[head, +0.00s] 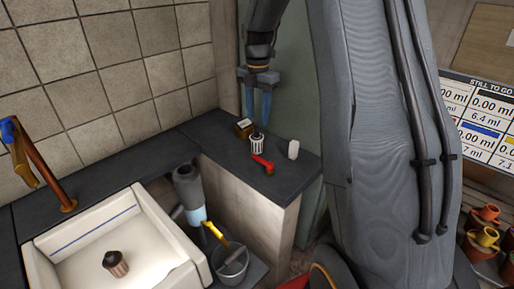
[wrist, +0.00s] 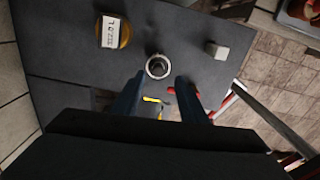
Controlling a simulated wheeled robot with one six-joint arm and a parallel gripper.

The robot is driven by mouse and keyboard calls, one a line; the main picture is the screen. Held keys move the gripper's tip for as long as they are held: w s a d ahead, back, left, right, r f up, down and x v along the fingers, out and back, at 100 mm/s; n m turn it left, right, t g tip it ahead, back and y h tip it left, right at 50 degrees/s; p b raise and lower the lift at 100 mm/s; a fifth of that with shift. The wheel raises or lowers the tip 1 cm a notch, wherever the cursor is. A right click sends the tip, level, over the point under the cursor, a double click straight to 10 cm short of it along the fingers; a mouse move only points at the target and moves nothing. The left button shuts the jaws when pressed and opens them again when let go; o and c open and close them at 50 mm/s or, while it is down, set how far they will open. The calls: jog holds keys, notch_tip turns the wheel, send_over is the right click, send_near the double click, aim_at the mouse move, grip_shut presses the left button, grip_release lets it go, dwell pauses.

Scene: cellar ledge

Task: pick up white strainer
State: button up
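The white strainer (head: 257,149) stands on the dark ledge, a small pale ribbed cylinder with a dark top. In the wrist view the strainer (wrist: 158,67) is a light ring with a dark centre, seen from above. My gripper (head: 258,116) is above it, with two blue fingers pointing down and apart. In the wrist view my gripper (wrist: 160,79) is open and empty, and the strainer appears just past the gap between the fingertips. I cannot tell the exact height left between them.
A labelled yellowish jar (wrist: 113,31) and a white block (wrist: 217,50) flank the strainer. A red handle (head: 262,163) lies close in front of it. A white sink (head: 105,235) holds a brownish ribbed plug (head: 116,263). A grey bucket (head: 231,263) stands below the ledge (head: 225,146).

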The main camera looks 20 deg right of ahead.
aim_at(257, 131)
jog(key=shift+w+a+f+p, duration=0.1)
jog(key=shift+f+p, duration=0.5)
jog(key=shift+f, duration=0.95)
jog(key=shift+a+f+p, duration=0.1)
jog(key=shift+f+p, duration=0.45)
jog(key=shift+f, duration=0.95)
grip_shut()
